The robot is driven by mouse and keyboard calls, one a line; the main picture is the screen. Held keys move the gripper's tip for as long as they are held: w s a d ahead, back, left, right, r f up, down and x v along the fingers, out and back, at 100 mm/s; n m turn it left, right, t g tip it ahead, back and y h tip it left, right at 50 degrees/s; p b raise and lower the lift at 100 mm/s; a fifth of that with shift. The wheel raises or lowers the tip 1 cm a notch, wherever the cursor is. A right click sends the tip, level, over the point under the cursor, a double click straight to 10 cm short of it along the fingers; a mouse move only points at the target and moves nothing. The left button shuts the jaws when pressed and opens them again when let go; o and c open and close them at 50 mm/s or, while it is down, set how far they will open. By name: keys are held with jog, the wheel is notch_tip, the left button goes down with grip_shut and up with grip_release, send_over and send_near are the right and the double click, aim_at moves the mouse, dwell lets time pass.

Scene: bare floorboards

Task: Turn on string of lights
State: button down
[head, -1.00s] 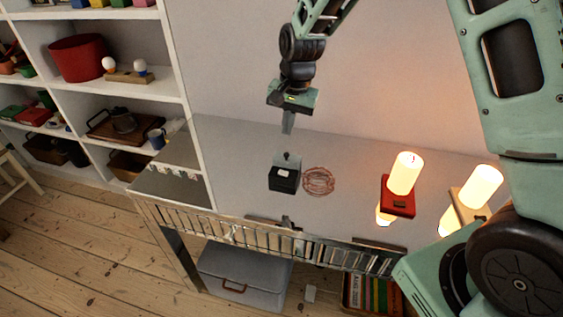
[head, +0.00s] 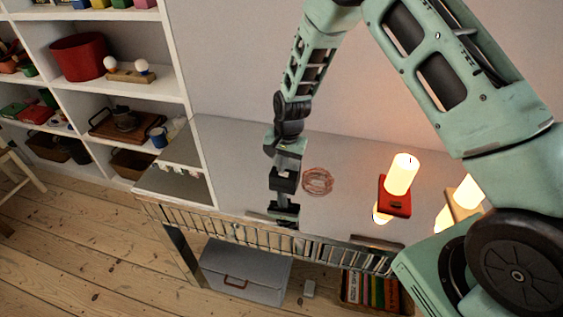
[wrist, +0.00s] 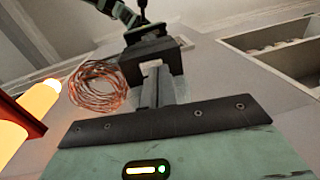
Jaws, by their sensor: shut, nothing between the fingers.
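The string of lights is a loose coil of thin copper wire (head: 318,181) lying on the shiny table top; no lit bulbs show on it. It also shows in the wrist view (wrist: 97,86). A small black box (head: 284,182) sits just left of the coil. My gripper (head: 287,168) is shut and empty, pointing down at the top of this box. In the wrist view, my fingertips (wrist: 154,68) overlap the black box (wrist: 174,58). I cannot tell whether they touch it. The fingers and wrist hide most of the box's top.
A red lamp (head: 394,197) with a glowing candle-like shade stands right of the coil, and another lit lamp (head: 467,192) beside it, close to my arm. White shelves (head: 176,80) stand at the left. The table top mirrors the gripper and lamps.

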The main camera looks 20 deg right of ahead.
jog(key=shift+f, duration=0.25)
jog(key=shift+a+f+b, duration=0.1)
jog(key=shift+f+b, duration=0.3)
jog(key=shift+b, duration=0.05)
jog(key=shift+r, duration=0.15)
jog(key=shift+s, duration=0.1)
